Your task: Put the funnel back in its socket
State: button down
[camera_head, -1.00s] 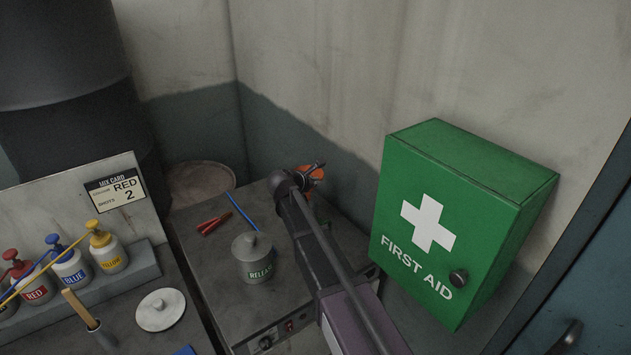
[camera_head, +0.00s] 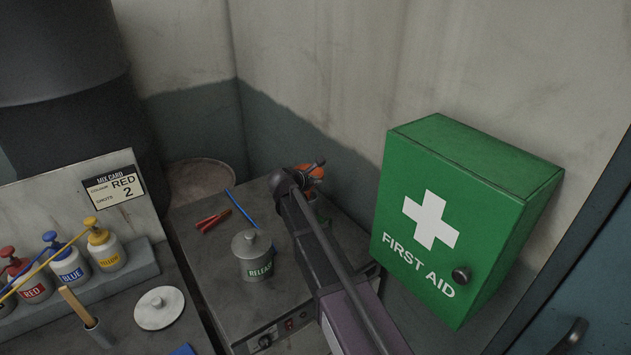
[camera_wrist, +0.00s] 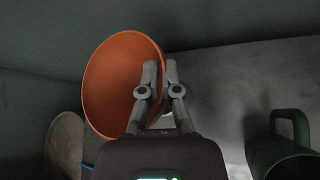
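The funnel is an orange cone (camera_wrist: 110,85). In the wrist view its wide mouth fills the upper left middle, and its wall meets my fingers. My gripper (camera_wrist: 160,72) looks shut on the funnel's wall, with the two fingers close together. In the head view the orange funnel (camera_head: 316,172) shows only in part beyond my arm, at the back right of the grey bench, with my dark fingertips beside it. My arm hides much of this area. I cannot make out the socket in either view.
A grey RELEASE pot (camera_head: 254,258), red-handled pliers (camera_head: 213,221) and a blue rod (camera_head: 240,208) are on the bench (camera_head: 205,265). A green mug (camera_wrist: 285,150) shows in the wrist view. The green first aid box (camera_head: 465,220) is on the wall right of my arm.

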jog(key=shift+f+b, duration=2.15)
jog(key=shift+f, duration=0.15)
jog(key=c, duration=0.7)
grip_release()
jog(key=shift+r, duration=0.1)
